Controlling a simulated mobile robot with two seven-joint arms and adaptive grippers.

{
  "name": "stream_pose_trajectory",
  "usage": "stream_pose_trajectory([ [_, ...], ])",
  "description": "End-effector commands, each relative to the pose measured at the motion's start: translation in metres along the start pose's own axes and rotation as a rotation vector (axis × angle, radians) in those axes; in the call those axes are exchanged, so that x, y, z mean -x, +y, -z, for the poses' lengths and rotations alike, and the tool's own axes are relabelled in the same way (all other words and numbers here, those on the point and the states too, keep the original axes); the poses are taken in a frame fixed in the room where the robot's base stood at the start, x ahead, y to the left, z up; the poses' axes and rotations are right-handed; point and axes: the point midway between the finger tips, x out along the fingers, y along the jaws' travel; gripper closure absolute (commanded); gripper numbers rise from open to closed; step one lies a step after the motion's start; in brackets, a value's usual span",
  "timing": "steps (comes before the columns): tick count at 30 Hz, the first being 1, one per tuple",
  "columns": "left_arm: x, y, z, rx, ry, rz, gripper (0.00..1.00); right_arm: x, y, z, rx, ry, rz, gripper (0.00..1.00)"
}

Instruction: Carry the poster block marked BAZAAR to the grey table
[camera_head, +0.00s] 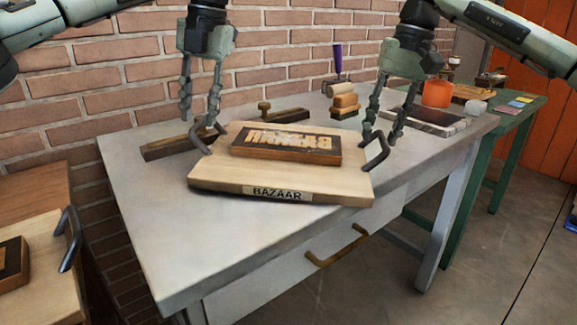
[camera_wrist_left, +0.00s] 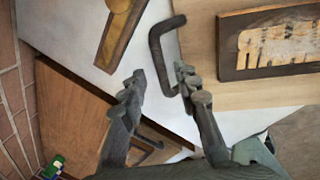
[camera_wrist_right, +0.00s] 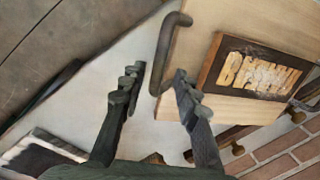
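The poster block marked BAZAAR (camera_head: 340,188) is a pale wooden board with a dark raised lettered plate and a black bar handle at each side. It appears to lie flat on the grey table (camera_head: 170,235). My left gripper (camera_head: 198,119) is open above the left handle (camera_head: 197,142); the left wrist view shows this handle (camera_wrist_left: 157,50) just ahead of the parted fingers. My right gripper (camera_head: 380,140) is open by the right handle (camera_head: 379,158); the right wrist view shows this handle (camera_wrist_right: 162,50) just ahead of the fingers. Neither grips anything.
A wooden table (camera_head: 35,190) at left holds another handled board (camera_head: 45,285). Behind the block are a dark bar (camera_head: 165,147), a brass-knobbed tool (camera_head: 285,116) and wooden blocks (camera_head: 345,103). A green table (camera_head: 520,112) with an orange pot (camera_head: 437,93) stands right. The grey table's front left is clear.

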Motion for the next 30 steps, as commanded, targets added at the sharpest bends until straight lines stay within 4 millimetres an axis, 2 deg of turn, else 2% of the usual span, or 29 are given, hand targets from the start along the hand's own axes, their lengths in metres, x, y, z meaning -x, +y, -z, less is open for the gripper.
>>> stream_pose_trajectory([
  [1, 0.013, -0.001, -0.001, 0.002, -0.005, 0.001, 0.69, 0.0, 0.0, 0.0, 0.0, 0.0, 0.0, 0.69],
  [6, 0.05, 0.0, -0.001, 0.003, -0.003, -0.002, 0.69, 0.0, 0.0, 0.0, 0.0, 0.0, 0.0, 0.69],
  [12, 0.081, 0.001, 0.0, 0.004, 0.0, -0.002, 0.69, 0.0, 0.0, 0.0, 0.0, 0.0, 0.0, 0.69],
  [17, 0.089, 0.001, 0.0, 0.002, 0.0, -0.001, 0.69, 0.003, 0.0, 0.0, 0.0, 0.001, 0.001, 0.69],
  [20, 0.09, 0.001, 0.0, 0.002, 0.0, -0.001, 0.69, 0.013, -0.001, 0.0, 0.001, 0.001, 0.001, 0.69],
  [30, 0.09, 0.001, 0.0, 0.002, 0.0, -0.001, 0.69, 0.084, -0.001, 0.0, 0.0, 0.003, 0.002, 0.69],
])
